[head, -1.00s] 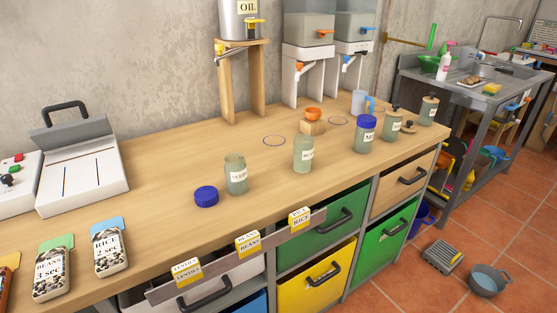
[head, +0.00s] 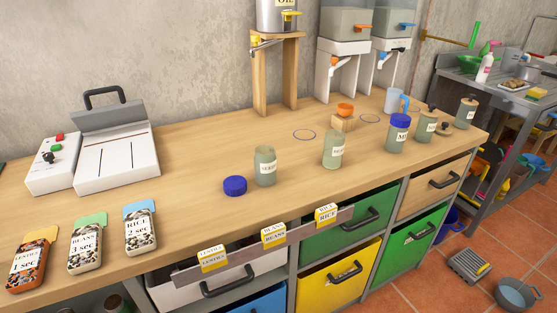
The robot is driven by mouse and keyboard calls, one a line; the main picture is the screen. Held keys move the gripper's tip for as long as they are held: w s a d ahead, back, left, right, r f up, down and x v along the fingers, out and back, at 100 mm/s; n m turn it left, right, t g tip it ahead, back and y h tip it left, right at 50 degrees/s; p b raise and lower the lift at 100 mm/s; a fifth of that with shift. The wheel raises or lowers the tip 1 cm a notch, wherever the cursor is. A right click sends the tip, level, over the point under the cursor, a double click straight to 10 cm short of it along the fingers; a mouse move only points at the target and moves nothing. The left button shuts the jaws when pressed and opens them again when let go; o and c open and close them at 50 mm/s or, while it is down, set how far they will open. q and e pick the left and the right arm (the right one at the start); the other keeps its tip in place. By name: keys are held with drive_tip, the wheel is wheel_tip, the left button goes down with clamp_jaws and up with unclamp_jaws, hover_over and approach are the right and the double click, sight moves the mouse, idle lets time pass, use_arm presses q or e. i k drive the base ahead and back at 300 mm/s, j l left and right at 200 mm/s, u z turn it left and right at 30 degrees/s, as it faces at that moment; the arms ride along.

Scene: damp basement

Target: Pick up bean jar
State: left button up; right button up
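Several pale green glass jars with white labels stand along the wooden counter. An open jar (head: 265,168) has a label too small to read surely, with a blue lid (head: 235,186) lying to its left. Another open jar (head: 334,150) stands right of it; its label starts like "BE" but is blurred. A blue-lidded jar (head: 397,134) stands farther right. Two more jars, one at the counter's right (head: 426,125) and one near its far right end (head: 466,112), have dark knobs on top. Neither gripper is in view.
Yellow tags line the rail (head: 290,240). Dispensers (head: 345,55) stand at the back. The middle left counter is clear.

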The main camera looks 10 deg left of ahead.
sight(333, 150)
drive_tip(key=i+l, duration=0.15)
drive_tip(key=l, duration=0.15)
drive_tip(key=i+l, duration=0.15)
drive_tip(key=l, duration=0.15)
drive_tip(key=i+l+u, duration=0.1)
drive_tip(key=l, duration=0.2)
drive_tip(key=i+l, duration=0.15)
drive_tip(key=l, duration=0.15)
